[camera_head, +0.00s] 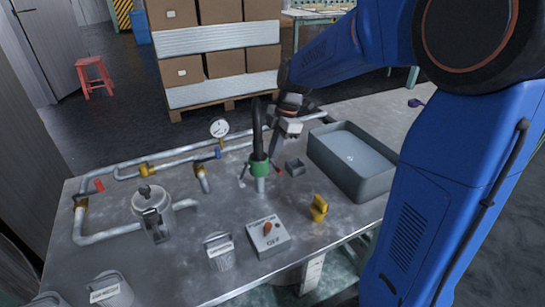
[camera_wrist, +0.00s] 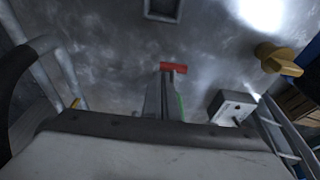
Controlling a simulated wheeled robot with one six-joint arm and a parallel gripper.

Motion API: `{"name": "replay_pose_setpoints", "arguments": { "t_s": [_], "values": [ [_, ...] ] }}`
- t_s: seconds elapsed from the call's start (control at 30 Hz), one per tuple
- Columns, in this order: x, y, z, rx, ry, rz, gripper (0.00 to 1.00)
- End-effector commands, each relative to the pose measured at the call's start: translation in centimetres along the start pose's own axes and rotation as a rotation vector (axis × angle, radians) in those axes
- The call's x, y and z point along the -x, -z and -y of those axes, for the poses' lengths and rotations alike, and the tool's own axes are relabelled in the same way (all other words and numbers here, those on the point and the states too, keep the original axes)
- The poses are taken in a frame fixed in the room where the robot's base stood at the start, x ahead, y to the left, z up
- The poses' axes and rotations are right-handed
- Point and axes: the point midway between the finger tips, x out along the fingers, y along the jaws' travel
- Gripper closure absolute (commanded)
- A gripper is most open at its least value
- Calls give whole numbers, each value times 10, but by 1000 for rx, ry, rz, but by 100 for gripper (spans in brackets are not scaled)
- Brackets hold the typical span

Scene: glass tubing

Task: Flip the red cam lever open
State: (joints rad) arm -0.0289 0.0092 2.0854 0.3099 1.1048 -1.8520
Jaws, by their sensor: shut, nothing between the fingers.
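A green coupling (camera_head: 259,168) stands upright on the metal table, with a dark hose (camera_head: 257,125) rising from it and thin levers at its sides. In the wrist view a red bar, which looks like the red cam lever (camera_wrist: 174,67), shows just past my fingertips. A green sliver (camera_wrist: 181,106) of the coupling shows behind the fingers. My gripper (camera_head: 279,143) is just right of and above the coupling. In the wrist view its fingers (camera_wrist: 166,80) are together and empty. I cannot tell whether they touch the red bar; the fingers hide part of the coupling.
A grey tray (camera_head: 379,187) stands right of the coupling, with a small dark box (camera_head: 295,167) between them. A yellow knob (camera_head: 319,208) and a switch box (camera_head: 268,239) are in front. Pipes (camera_head: 110,233), a gauge (camera_head: 219,128) and a lidded pot (camera_head: 152,205) fill the left.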

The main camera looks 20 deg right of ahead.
Motion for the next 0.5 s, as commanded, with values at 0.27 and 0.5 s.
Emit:
{"name": "replay_pose_setpoints", "arguments": {
  "t_s": [0.27, 0.5],
  "values": [
    [1, 0, 0, 2, -1, 47, 100],
    [3, 1, 0, 5, 0, 151, 100]
  ]
}}
